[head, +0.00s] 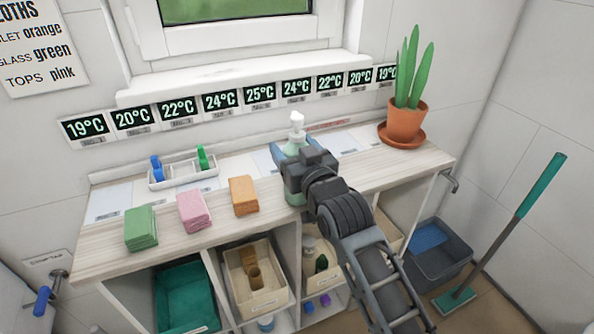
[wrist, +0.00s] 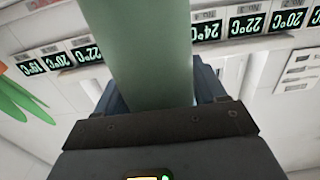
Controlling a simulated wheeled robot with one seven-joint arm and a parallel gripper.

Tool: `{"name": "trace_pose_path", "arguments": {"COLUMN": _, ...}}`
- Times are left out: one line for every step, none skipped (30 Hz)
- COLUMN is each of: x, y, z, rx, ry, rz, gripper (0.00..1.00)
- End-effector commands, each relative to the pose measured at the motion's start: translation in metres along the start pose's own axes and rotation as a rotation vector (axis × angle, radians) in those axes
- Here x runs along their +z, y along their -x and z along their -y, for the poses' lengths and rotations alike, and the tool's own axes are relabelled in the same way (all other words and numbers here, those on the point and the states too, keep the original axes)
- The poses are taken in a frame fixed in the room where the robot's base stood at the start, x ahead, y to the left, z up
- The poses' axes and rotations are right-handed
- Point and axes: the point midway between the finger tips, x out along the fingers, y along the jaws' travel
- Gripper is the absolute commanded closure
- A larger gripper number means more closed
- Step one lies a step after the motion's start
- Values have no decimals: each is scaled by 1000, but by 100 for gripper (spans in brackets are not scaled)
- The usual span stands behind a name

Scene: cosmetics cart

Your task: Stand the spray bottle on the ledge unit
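The spray bottle, pale green with a white top, is upright at the middle of the ledge unit (head: 330,197), a pale wood-topped unit with open compartments below. The bottle's white top (head: 297,125) rises above my gripper (head: 292,160), and part of its green body shows below. My gripper is around the bottle. In the wrist view the green body of the spray bottle (wrist: 145,55) fills the space between the two fingers (wrist: 160,95), which appear to press on both sides. I cannot tell whether its base touches the top.
Green (head: 141,228), pink (head: 194,210) and orange (head: 243,196) cloth stacks lie along the front left. A white tray (head: 183,176) with small blue and green items stands behind them. A potted plant (head: 404,122) stands at the right end. Wall and window sill (head: 240,80) rise behind.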

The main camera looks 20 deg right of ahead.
Motion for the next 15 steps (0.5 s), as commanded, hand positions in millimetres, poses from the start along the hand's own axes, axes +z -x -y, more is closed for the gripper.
{"name": "trace_pose_path", "arguments": {"x": 0, "y": 0, "z": 0, "rx": 0, "ry": 0, "rz": 0, "gripper": 35}}
{"name": "trace_pose_path", "arguments": {"x": 0, "y": 0, "z": 0, "rx": 0, "ry": 0, "rz": 0, "gripper": 38}}
{"name": "trace_pose_path", "arguments": {"x": 0, "y": 0, "z": 0, "rx": 0, "ry": 0, "rz": 0, "gripper": 41}}
{"name": "trace_pose_path", "arguments": {"x": 0, "y": 0, "z": 0, "rx": 0, "ry": 0, "rz": 0, "gripper": 44}}
{"name": "trace_pose_path", "arguments": {"x": 0, "y": 0, "z": 0, "rx": 0, "ry": 0, "rz": 0, "gripper": 47}}
{"name": "trace_pose_path", "arguments": {"x": 0, "y": 0, "z": 0, "rx": 0, "ry": 0, "rz": 0, "gripper": 51}}
{"name": "trace_pose_path", "arguments": {"x": 0, "y": 0, "z": 0, "rx": 0, "ry": 0, "rz": 0, "gripper": 54}}
{"name": "trace_pose_path", "arguments": {"x": 0, "y": 0, "z": 0, "rx": 0, "ry": 0, "rz": 0, "gripper": 57}}
{"name": "trace_pose_path", "arguments": {"x": 0, "y": 0, "z": 0, "rx": 0, "ry": 0, "rz": 0, "gripper": 61}}
{"name": "trace_pose_path", "arguments": {"x": 0, "y": 0, "z": 0, "rx": 0, "ry": 0, "rz": 0, "gripper": 63}}
{"name": "trace_pose_path", "arguments": {"x": 0, "y": 0, "z": 0, "rx": 0, "ry": 0, "rz": 0, "gripper": 66}}
{"name": "trace_pose_path", "arguments": {"x": 0, "y": 0, "z": 0, "rx": 0, "ry": 0, "rz": 0, "gripper": 70}}
{"name": "trace_pose_path", "arguments": {"x": 0, "y": 0, "z": 0, "rx": 0, "ry": 0, "rz": 0, "gripper": 73}}
{"name": "trace_pose_path", "arguments": {"x": 0, "y": 0, "z": 0, "rx": 0, "ry": 0, "rz": 0, "gripper": 76}}
{"name": "trace_pose_path", "arguments": {"x": 0, "y": 0, "z": 0, "rx": 0, "ry": 0, "rz": 0, "gripper": 80}}
